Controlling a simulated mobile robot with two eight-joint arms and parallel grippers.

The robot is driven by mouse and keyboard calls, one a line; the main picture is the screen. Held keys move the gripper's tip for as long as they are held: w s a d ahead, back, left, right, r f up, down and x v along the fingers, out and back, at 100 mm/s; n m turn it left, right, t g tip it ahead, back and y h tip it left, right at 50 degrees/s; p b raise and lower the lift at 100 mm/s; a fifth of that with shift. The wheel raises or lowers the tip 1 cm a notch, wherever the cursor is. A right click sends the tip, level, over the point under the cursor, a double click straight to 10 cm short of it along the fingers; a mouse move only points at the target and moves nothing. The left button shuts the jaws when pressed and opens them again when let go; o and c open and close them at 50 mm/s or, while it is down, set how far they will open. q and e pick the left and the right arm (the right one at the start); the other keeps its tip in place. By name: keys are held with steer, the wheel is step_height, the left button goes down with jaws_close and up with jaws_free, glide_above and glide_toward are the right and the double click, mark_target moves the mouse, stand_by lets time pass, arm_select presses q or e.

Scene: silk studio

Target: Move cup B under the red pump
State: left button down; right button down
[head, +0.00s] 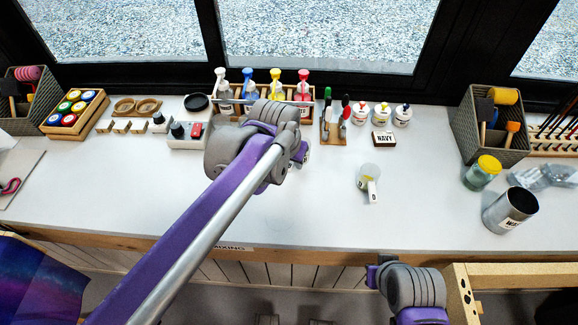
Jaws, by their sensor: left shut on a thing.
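The red pump (304,88) stands at the right end of the pump row in a wooden rack at the back of the table. My left arm crosses the middle of the table, and its gripper (300,152) is in front of the pumps, shut on a small pale cup (309,158). The arm and wrist hide most of this cup, and its label cannot be read. Another clear cup (369,170) with a white tag or handle stands apart, to the right. My right arm shows at the bottom right, with its fingers (373,276) not clearly visible.
Blue (249,80) and yellow (275,84) pumps stand left of the red one. Marker pens (335,118) and several lidded jars (382,113) are to the right. A metal can (509,211) and green jar (482,173) stand far right. The front middle is clear.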

arm_select(q)
steer(key=shift+w+f+b, duration=0.2)
steer(key=shift+w, duration=0.25)
steer(key=shift+w+f+b, duration=0.15)
steer(key=shift+w+f, duration=0.05)
steer(key=shift+w, duration=0.25)
steer(key=w, duration=0.6)
steer(key=shift+f, duration=0.15)
steer(key=shift+w+p, duration=0.4)
steer(key=shift+w, duration=0.75)
steer(key=shift+f+b, duration=0.35)
steer(key=shift+f, duration=0.35)
steer(key=c, duration=0.7)
jaws_free()
steer(key=shift+c, duration=0.2)
steer(key=p+v, duration=0.1)
steer(key=v, duration=1)
steer(key=shift+p, duration=0.3)
